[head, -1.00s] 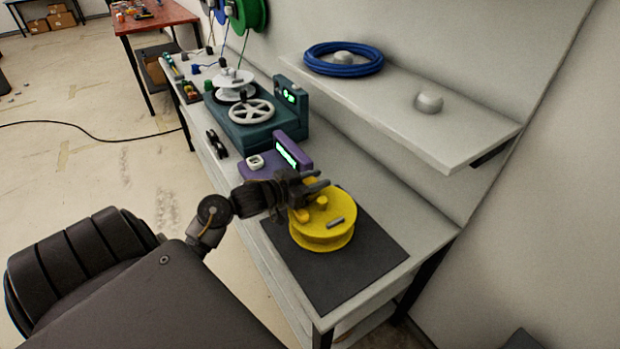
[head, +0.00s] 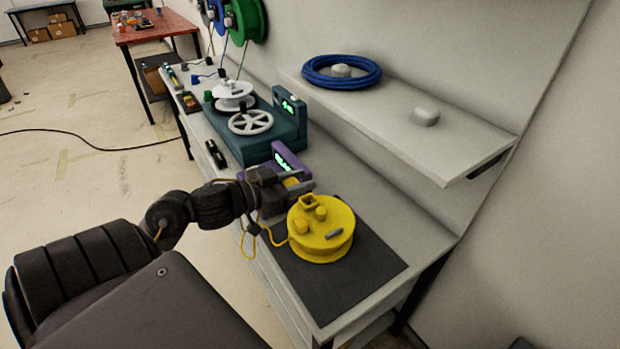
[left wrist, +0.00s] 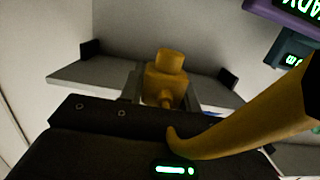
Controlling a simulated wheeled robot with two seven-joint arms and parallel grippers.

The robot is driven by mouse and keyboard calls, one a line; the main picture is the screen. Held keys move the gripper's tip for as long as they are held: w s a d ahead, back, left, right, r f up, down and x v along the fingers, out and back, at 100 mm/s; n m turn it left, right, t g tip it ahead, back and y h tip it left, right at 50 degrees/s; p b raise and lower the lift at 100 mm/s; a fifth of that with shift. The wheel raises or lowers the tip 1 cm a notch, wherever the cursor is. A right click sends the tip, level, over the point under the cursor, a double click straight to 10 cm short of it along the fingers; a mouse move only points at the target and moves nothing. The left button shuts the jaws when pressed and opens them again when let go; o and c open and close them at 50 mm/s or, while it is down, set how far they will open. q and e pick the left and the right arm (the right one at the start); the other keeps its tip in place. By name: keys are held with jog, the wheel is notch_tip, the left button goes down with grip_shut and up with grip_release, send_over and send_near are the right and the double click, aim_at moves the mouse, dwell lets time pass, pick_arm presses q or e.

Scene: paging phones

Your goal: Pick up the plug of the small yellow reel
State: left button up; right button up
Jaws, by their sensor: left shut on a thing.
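The small yellow reel (head: 322,238) lies flat on a dark mat (head: 365,262) at the near end of the bench. A thin yellow cord (head: 262,234) runs from the reel's left side up to my left gripper (head: 296,187). My left gripper is above and just left of the reel, shut on the yellow plug (head: 291,183). In the left wrist view the plug (left wrist: 167,75) stands between the fingers, and a thick stretch of yellow cord (left wrist: 245,118) crosses at the right. My right gripper is not in view.
A purple device (head: 290,161) with a lit screen stands just behind the gripper. Beyond it is a teal machine (head: 270,140) with white wheels. A shelf (head: 440,140) on the right holds a blue cable coil (head: 342,71). The bench right of the mat is clear.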

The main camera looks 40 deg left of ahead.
pick_arm(q)
jog(key=shift+s+d+r+p, duration=0.2)
jog(key=shift+s+r+p, duration=0.2)
jog(key=shift+s+p, duration=0.5)
jog(key=shift+s+d+r+p, duration=0.25)
jog(key=shift+s+r+p, duration=0.15)
jog(key=shift+s+p, duration=0.5)
jog(key=shift+s+d+r+p, duration=0.2)
jog(key=shift+s+r+p, duration=0.2)
jog(key=shift+s+p, duration=0.5)
jog(key=shift+w+d, duration=0.1)
jog(key=shift+w, duration=0.1)
jog(key=w+d+m+h, duration=0.1)
jog(key=w+d, duration=0.2)
jog(key=d, duration=0.3)
jog(key=w+d+f+m+g+h, duration=0.1)
jog(key=w+d+h, duration=0.1)
jog(key=d, duration=0.5)
jog(key=shift+w+d, duration=0.25)
jog(key=shift+w, duration=0.35)
